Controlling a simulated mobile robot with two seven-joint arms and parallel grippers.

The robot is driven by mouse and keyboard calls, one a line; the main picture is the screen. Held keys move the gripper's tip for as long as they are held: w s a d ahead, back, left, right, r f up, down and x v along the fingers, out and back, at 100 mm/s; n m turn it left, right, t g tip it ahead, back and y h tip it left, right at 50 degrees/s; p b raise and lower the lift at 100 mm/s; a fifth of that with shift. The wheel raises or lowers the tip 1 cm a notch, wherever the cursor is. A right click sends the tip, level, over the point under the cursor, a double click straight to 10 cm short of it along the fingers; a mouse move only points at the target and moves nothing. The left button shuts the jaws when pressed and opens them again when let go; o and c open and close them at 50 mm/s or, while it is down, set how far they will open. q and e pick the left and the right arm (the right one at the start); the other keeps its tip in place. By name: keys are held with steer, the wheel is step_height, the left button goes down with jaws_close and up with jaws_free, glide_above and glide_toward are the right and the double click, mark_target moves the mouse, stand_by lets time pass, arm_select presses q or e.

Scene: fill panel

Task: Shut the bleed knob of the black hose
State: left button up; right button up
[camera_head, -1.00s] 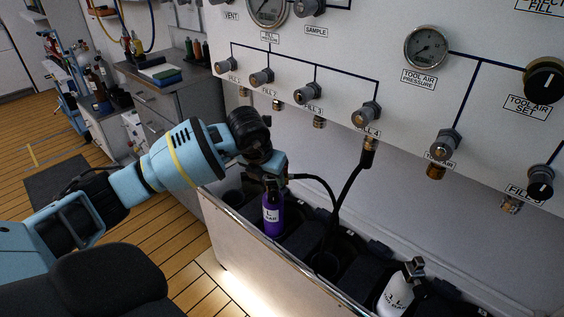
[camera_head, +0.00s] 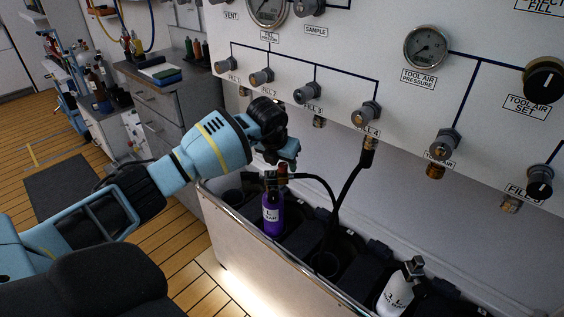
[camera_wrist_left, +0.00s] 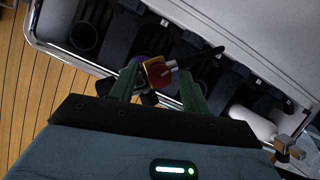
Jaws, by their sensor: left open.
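The black hose (camera_head: 350,188) hangs from the brass fitting under FILL 4 and loops down to the top of a purple cylinder (camera_head: 271,216) in the trough. In the left wrist view, a red knob (camera_wrist_left: 160,75) sits beside a yellow block (camera_wrist_left: 153,65) at the hose's end; I take it for the bleed knob. My left gripper (camera_head: 288,160) is just above the cylinder's top. Its two green fingers (camera_wrist_left: 160,88) are open, one on each side of the knob. I cannot tell whether they touch it. My right gripper is not in view.
The metal trough (camera_head: 250,240) has a raised front rim and dark compartments. A white cylinder (camera_head: 396,292) stands in its right part. The panel (camera_head: 330,55) with valves and gauges rises behind. A grey cabinet (camera_head: 178,105) stands at the left.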

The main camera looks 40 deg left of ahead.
arm_select(q)
steer(key=c, duration=1)
steer(key=shift+a+m+h, duration=0.1)
steer(key=shift+m+h, duration=0.5)
steer(key=shift+m, duration=0.9)
steer(key=o, duration=1)
steer(key=shift+r, duration=0.1)
